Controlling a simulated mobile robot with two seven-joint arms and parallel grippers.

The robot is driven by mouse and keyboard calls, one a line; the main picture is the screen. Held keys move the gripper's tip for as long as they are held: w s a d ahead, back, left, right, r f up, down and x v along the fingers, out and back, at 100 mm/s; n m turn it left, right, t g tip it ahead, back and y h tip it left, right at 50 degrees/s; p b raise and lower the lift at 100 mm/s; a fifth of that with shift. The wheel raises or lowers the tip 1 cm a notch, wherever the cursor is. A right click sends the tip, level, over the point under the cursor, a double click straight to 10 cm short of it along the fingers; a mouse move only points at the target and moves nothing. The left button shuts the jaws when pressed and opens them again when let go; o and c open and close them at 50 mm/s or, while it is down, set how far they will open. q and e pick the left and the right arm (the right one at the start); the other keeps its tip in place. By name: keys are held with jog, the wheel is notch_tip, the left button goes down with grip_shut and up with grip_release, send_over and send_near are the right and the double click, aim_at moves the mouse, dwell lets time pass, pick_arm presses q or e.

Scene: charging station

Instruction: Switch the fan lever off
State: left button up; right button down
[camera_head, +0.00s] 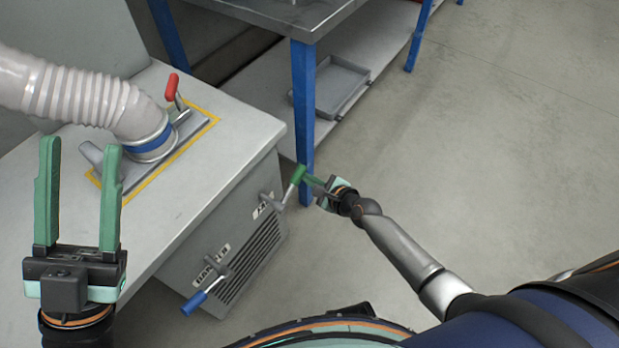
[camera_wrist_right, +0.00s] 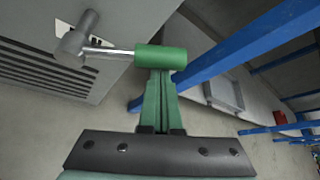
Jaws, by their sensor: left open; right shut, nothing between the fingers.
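A lever with a green handle (camera_head: 296,176) sits on the side of the grey cabinet, near its right corner, beside a small label that I cannot read surely. In the right wrist view its green handle (camera_wrist_right: 161,57) points right from a metal arm and round pivot. My right gripper (camera_head: 312,181) is shut, with nothing between its fingers. Its fingertips (camera_wrist_right: 157,76) meet the handle's lower edge in the picture; I cannot tell whether they touch. A second lever with a blue handle (camera_head: 195,302) is lower left. My left gripper (camera_head: 80,146) is open and empty, above the cabinet.
The grey cabinet (camera_head: 215,165) carries a ribbed hose (camera_head: 75,92) and a red-handled clamp lever (camera_head: 171,87) on top. A vent grille (camera_head: 250,262) lies between the side levers. A blue table leg (camera_head: 304,110) stands close behind my right gripper. The floor to the right is clear.

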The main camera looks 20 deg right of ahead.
pick_arm(q)
jog(key=shift+r, duration=0.25)
pick_arm(e)
jog(key=shift+s+a+r, duration=0.1)
jog(key=shift+r, duration=0.2)
